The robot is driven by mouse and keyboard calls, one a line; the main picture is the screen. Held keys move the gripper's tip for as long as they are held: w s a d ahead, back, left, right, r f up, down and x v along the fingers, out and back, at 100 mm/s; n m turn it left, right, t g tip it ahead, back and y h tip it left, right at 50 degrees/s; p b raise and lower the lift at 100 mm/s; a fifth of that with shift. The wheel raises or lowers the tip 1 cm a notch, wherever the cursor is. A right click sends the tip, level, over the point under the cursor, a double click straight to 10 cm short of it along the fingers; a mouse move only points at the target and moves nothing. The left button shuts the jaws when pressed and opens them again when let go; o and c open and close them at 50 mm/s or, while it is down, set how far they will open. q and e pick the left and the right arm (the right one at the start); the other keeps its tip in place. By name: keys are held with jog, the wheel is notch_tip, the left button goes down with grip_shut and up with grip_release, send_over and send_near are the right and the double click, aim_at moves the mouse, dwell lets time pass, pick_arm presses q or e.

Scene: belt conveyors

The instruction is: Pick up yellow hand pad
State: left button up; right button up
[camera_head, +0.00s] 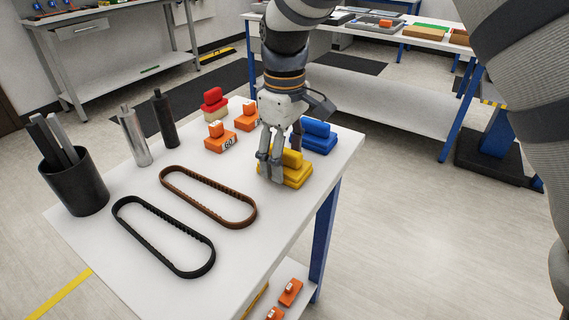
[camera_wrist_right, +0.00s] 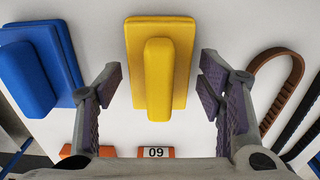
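The yellow hand pad (camera_head: 297,175), a flat rectangular base with a raised handle bar, lies on the white table near its right edge. In the right wrist view the yellow hand pad (camera_wrist_right: 160,65) sits centrally between the fingers, its handle pointing toward the gripper. My right gripper (camera_head: 270,168) is directly at the pad and partly covers it in the head view. In the right wrist view my right gripper (camera_wrist_right: 160,88) is open, with a finger on each side of the pad and visible gaps to it. My left gripper is in neither view.
A blue hand pad (camera_head: 316,138) lies close behind the yellow one. Orange numbered blocks (camera_head: 220,140) and a red-topped pad (camera_head: 213,100) are nearby. A brown belt (camera_head: 207,197), a black belt (camera_head: 163,237), two bottles and a black cup (camera_head: 75,185) occupy the left.

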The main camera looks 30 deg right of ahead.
jog(key=c, duration=0.7)
jog(key=shift+r, duration=0.3)
notch_tip(320, 180, up, 3)
jog(key=shift+r+p, duration=0.1)
jog(key=shift+p, duration=0.45)
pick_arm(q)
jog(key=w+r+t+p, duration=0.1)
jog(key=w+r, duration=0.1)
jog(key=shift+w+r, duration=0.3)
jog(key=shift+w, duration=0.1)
pick_arm(e)
jog(key=s+a+r, duration=0.2)
jog(key=s+r, duration=0.1)
jog(key=s+a+r, duration=0.3)
jog(key=s, duration=0.1)
jog(key=s+a+r, duration=0.3)
jog(key=s, duration=0.1)
jog(key=shift+s+r, duration=0.1)
jog(key=shift+s, duration=0.15)
